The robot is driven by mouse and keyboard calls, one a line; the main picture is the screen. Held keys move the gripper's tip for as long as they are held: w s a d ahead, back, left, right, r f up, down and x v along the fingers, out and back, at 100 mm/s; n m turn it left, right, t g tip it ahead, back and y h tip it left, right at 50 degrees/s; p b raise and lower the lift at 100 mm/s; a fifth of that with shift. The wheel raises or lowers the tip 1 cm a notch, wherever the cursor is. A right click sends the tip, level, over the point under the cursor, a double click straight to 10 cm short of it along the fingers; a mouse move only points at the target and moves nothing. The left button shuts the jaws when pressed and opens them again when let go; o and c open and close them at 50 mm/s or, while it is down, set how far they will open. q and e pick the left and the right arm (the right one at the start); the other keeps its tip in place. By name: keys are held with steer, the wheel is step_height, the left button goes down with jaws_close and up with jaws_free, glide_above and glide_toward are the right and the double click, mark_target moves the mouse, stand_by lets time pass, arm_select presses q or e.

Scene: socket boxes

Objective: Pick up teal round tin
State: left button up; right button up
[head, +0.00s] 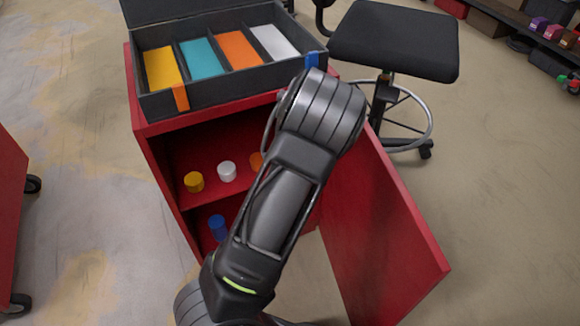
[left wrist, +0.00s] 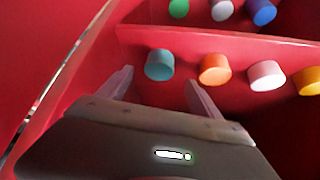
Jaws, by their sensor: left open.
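The teal round tin (left wrist: 159,64) shows in the left wrist view, in a row on a red shelf. In the head view it cannot be seen; my arm covers that part of the cabinet. My left gripper (left wrist: 158,88) is open and empty. Its two fingers point toward the teal tin, which sits just past the fingertips and roughly centred between them. In the head view the gripper itself is hidden. My right gripper is in neither view.
An orange tin (left wrist: 214,69), white tin (left wrist: 266,75) and yellow tin (head: 194,182) share the row. Another shelf holds green (left wrist: 179,8), white and blue tins (head: 217,227). The red cabinet's door (head: 390,240) stands open. A dark box (head: 155,103) with coloured compartments sits on top.

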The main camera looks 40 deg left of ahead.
arm_select(q)
steer(key=shift+w+a+r, duration=0.15)
steer(key=shift+a+r, duration=0.1)
steer(key=shift+r, duration=0.1)
steer(key=shift+b+x, duration=0.4)
steer(key=shift+x, duration=0.8)
steer(key=shift+f, duration=0.2)
steer(key=b+x, duration=0.2)
steer(key=x, duration=0.3)
steer(key=shift+d+f+b, duration=0.1)
steer(key=shift+f+b, duration=0.05)
steer(key=shift+b, duration=0.2)
steer(key=shift+w, duration=0.1)
